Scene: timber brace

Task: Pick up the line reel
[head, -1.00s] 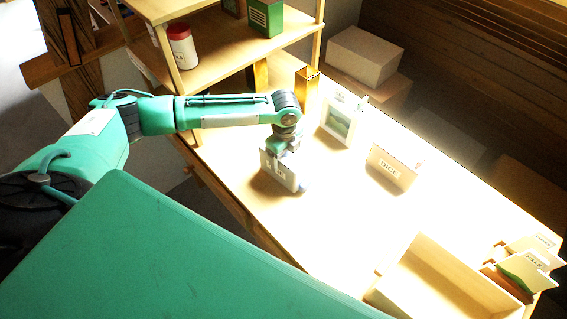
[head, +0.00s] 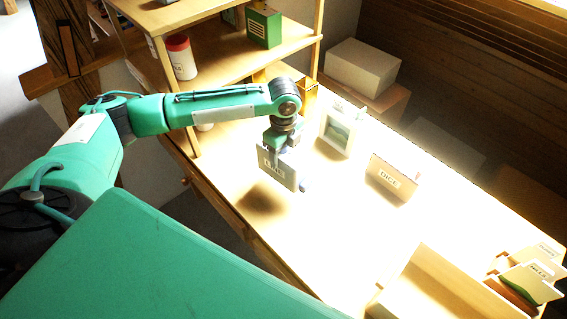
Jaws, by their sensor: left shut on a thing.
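The line reel (head: 279,173) looks like a small grey upright block with a white label, its lettering too small to read surely. A blue-grey bit shows at its right side. My left gripper (head: 281,152) is shut on its top and holds it above the table (head: 330,220). Its dark shadow lies on the table below and to the left, apart from it. My right gripper is not in view.
A framed picture (head: 338,127) and a box labelled DICE (head: 390,178) stand to the right. A wooden tray (head: 440,285) and several cards (head: 530,281) are at lower right. A shelf (head: 215,68) with a red-capped jar (head: 181,58) stands behind. The table's middle is clear.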

